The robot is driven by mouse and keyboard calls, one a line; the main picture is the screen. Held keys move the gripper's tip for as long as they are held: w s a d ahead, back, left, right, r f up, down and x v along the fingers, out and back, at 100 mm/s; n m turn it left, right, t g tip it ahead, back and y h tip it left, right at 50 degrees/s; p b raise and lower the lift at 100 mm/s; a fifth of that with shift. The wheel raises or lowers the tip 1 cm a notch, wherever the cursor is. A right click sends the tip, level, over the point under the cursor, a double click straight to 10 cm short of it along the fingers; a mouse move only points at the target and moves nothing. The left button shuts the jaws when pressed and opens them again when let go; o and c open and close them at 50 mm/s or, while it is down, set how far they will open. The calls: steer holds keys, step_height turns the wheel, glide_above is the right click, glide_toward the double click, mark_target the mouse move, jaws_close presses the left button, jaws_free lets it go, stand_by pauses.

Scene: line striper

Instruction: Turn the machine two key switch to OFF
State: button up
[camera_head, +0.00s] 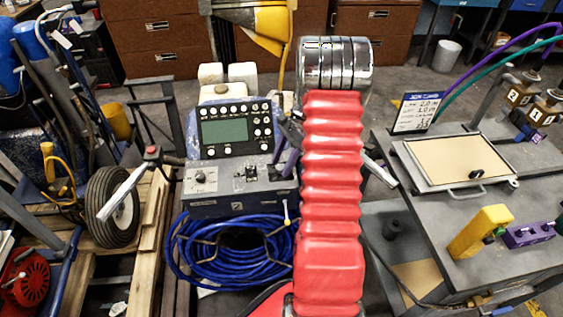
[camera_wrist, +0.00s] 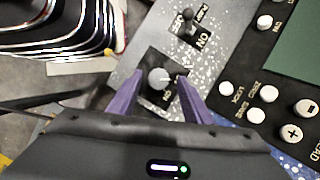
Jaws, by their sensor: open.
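A round grey switch knob (camera_wrist: 159,78) sits on a dark square plate on the speckled grey panel in the wrist view. White lettering beside it reads upside down and is only partly legible. I cannot tell which way the knob is set. My gripper (camera_wrist: 158,92) is open, with one purple finger on each side of the knob; contact is not clear. In the head view my gripper (camera_head: 285,156) is over the right end of the grey-blue control box (camera_head: 225,205), hiding that end. A lever switch (camera_wrist: 188,20) marked ON stands beside the knob.
A button panel with a green screen (camera_head: 222,132) rises behind the box. A left switch (camera_head: 200,178) shows on the box. Coiled blue hose (camera_head: 235,262) hangs below. A grey worktable (camera_head: 430,215) stands to the right, a wheel (camera_head: 112,207) to the left.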

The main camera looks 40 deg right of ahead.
steer(key=v, duration=1.3)
steer(key=shift+d+r, duration=0.15)
steer(key=shift+r, duration=0.15)
steer(key=s+a+r+n+t+h, duration=0.1)
steer(key=s+a+r+n, duration=0.3)
steer(key=a, duration=0.8)
steer(key=s+a+r+n+t+h, duration=0.2)
steer(key=s+a+r+n, duration=0.3)
steer(key=a+n, duration=0.4)
steer(key=s+a+r+n+t+h, duration=0.1)
steer(key=s+a+r+n, duration=0.3)
steer(key=a, duration=1.3)
steer(key=s+n, duration=0.3)
steer(key=shift+r+t, duration=0.25)
steer(key=shift+t, duration=0.15)
